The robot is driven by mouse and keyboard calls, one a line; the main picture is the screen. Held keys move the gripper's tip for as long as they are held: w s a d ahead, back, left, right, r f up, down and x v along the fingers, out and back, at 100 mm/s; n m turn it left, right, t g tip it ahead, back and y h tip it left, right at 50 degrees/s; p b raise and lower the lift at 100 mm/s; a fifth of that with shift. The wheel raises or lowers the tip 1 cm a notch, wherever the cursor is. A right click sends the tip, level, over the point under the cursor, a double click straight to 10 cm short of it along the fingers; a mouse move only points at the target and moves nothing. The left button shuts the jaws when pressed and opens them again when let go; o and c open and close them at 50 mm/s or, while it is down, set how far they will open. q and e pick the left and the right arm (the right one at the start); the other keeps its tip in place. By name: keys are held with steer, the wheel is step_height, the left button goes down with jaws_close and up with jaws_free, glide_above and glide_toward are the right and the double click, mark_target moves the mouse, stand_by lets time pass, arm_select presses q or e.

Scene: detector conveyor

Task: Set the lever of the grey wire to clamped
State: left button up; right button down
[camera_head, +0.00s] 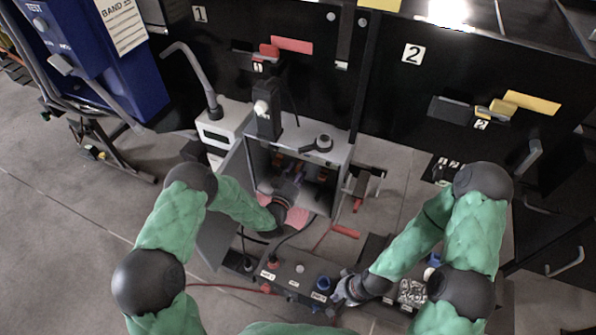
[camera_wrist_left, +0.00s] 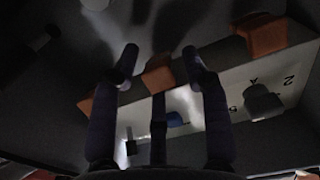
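My left gripper (camera_head: 292,178) reaches into the open front of a grey box (camera_head: 255,150). In the left wrist view its two fingers (camera_wrist_left: 160,62) are apart, with nothing held between them. Beyond them a pale strip (camera_wrist_left: 222,72) with printed marks carries orange lever-like blocks; one orange block (camera_wrist_left: 158,78) shows between the fingers, and another (camera_wrist_left: 262,36) is at upper right. I cannot tell which lever belongs to the grey wire, nor its setting.
A dark panel (camera_head: 292,283) with labelled sockets and cables lies in front of the box. A red-handled tool (camera_head: 345,231) lies right of the box. A white device (camera_head: 222,130) stands left. Black cabinets marked 1 and 2 close off the back. Grey floor is free at left.

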arm_select(q)
jaws_close()
steer(key=f+t+b, duration=0.1)
steer(key=b, duration=0.4)
steer(key=shift+t+h+b, duration=0.3)
steer(key=shift+t+b, duration=0.05)
steer(key=shift+t, duration=0.05)
steer(key=shift+t+b, duration=0.4)
steer(key=shift+b, duration=0.55)
steer(key=shift+r, duration=0.1)
steer(key=shift+w, duration=0.1)
steer(key=shift+c, duration=0.3)
jaws_free()
steer(key=o, duration=0.3)
steer(key=shift+o, duration=0.2)
